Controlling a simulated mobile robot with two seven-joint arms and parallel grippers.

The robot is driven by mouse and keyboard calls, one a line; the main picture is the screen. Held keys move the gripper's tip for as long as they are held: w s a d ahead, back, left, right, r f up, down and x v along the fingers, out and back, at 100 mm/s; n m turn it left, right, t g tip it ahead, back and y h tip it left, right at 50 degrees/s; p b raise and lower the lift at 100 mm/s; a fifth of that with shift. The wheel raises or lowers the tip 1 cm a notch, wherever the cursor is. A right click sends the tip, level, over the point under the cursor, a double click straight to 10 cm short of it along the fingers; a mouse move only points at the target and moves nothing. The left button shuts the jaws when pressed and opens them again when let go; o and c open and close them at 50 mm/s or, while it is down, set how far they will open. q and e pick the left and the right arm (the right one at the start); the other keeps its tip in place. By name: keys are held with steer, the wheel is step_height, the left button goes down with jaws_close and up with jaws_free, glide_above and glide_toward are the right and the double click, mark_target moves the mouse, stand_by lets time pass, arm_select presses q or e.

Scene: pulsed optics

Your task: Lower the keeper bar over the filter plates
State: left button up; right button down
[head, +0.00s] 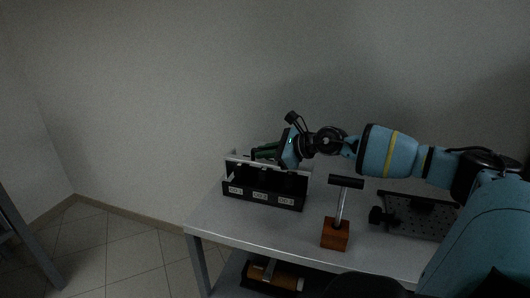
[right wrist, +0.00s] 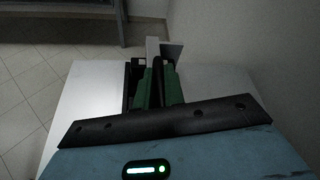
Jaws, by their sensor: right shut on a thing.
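The black filter box (head: 263,197) with several pale labels on its front stands on the grey table. A pale keeper bar (head: 240,159) runs along its top, with light end pieces at both sides. My right gripper (head: 265,152) reaches in from the right, at the bar just above the box. Its green fingers (right wrist: 158,88) are shut on the bar, though the grip itself is partly hidden. In the right wrist view the box (right wrist: 131,78) shows left of the fingers. The filter plates cannot be made out in the dark box. My left gripper is not in view.
A post with a black crossbar on a wooden block (head: 335,234) stands right of the box. A black perforated plate (head: 415,217) lies further right under my arm. A wooden-coloured cylinder (head: 275,274) is on the shelf below. The table's left end (head: 205,212) is clear.

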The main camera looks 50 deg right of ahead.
steer(key=shift+s+a+f, duration=0.1)
steer(key=shift+a+f, duration=0.05)
steer(key=shift+f, duration=0.1)
steer(key=c, duration=1.8)
jaws_free()
steer(key=shift+c, duration=0.2)
steer(key=shift+o, duration=0.4)
steer(key=shift+r, duration=0.1)
